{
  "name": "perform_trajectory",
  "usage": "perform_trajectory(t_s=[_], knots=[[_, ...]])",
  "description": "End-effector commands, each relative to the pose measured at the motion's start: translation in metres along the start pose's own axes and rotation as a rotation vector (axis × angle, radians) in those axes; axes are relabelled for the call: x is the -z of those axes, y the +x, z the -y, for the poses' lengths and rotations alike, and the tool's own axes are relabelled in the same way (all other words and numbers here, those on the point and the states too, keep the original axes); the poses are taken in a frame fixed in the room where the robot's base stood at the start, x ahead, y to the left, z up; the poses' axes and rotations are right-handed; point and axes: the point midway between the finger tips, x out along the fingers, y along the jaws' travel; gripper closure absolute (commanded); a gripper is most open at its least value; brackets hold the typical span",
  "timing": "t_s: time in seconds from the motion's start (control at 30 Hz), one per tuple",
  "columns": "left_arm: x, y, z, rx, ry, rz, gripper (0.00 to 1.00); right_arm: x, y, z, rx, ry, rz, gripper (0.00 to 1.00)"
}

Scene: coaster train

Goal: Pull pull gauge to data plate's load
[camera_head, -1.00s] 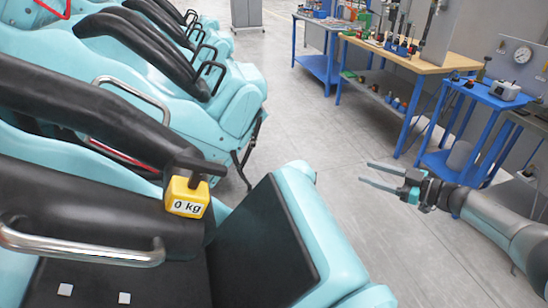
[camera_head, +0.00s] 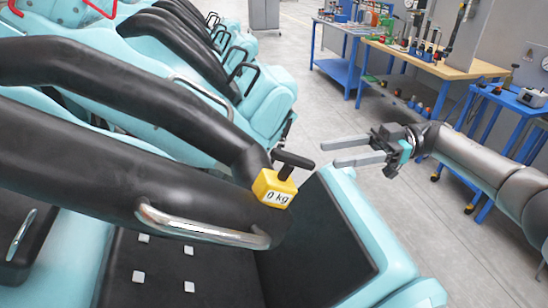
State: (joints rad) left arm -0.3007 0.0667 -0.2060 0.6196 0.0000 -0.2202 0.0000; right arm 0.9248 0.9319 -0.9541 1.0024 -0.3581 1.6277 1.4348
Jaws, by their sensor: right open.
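The pull gauge (camera_head: 274,188) is a yellow block with a black T-handle, and its face reads "0 kg". It sits on the end of a black padded restraint bar (camera_head: 195,125) in the teal coaster car. My right gripper (camera_head: 328,153) is open and empty, to the right of the gauge and a little higher in the picture, with its fingers pointing left. It is apart from the gauge handle. My left gripper does not show. I cannot make out a data plate.
A silver grab handle (camera_head: 200,228) is fixed on the near restraint. Several small white squares lie on the black seat (camera_head: 165,265). More teal cars stand behind. Workbenches (camera_head: 435,62) with tools stand at the back right. Grey floor (camera_head: 315,100) is open between.

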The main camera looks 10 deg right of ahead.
Motion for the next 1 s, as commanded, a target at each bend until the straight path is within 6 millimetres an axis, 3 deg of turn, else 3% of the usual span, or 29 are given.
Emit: perform_trajectory(t_s=[0.4, 0.53, 0.73, 1.0], knots=[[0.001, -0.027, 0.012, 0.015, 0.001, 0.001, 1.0, 0.003, 0.085, 0.001, 0.004, 0.0, -0.003, 0.47], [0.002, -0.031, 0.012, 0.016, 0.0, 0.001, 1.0, 0.002, 0.104, 0.001, 0.003, -0.001, -0.002, 0.47], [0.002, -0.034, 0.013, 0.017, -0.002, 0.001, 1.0, 0.0, 0.12, 0.0, -0.001, -0.001, -0.001, 0.47], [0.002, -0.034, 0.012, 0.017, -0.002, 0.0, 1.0, 0.0, 0.122, 0.0, -0.001, -0.001, -0.001, 0.47]])
